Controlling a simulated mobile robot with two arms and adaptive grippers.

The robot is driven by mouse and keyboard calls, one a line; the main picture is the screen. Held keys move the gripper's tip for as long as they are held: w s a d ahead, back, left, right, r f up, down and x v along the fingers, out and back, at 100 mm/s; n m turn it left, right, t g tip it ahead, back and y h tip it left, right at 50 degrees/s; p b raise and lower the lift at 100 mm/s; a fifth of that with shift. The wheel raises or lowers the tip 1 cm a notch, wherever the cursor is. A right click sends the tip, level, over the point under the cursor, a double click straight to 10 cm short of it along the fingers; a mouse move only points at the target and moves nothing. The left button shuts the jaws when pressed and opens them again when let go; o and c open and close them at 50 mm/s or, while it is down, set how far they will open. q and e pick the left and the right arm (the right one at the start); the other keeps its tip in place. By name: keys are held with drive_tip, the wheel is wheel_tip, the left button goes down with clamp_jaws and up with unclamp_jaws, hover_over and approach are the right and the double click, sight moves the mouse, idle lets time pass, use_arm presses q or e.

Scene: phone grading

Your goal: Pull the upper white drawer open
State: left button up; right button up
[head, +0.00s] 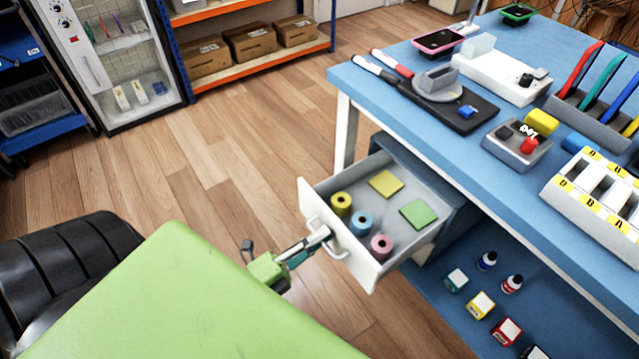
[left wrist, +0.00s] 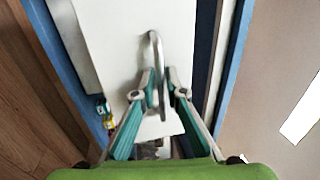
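The upper white drawer (head: 309,203) stands pulled out from under the blue workbench in the head view. Inside it are yellow, blue and pink rolls and two sticky-note pads, one yellow (head: 386,184) and one green (head: 418,215). My left gripper (head: 322,236) is at the handle on the drawer's front. In the left wrist view, the metal handle (left wrist: 155,42) passes between my left gripper's fingers (left wrist: 160,82), which are closed in on it from both sides against the white front (left wrist: 115,50). My right gripper is not in view.
The blue workbench (head: 365,95) carries trays, a phone and tools above the drawer. Small bottles and boxes stand on the blue lower shelf (head: 445,305). A black chair (head: 65,270) is at the lower left. Wooden floor (head: 230,150) is clear left of the drawer.

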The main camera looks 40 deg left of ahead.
use_arm(q)
drive_tip(key=v, duration=1.2)
idle(0.4)
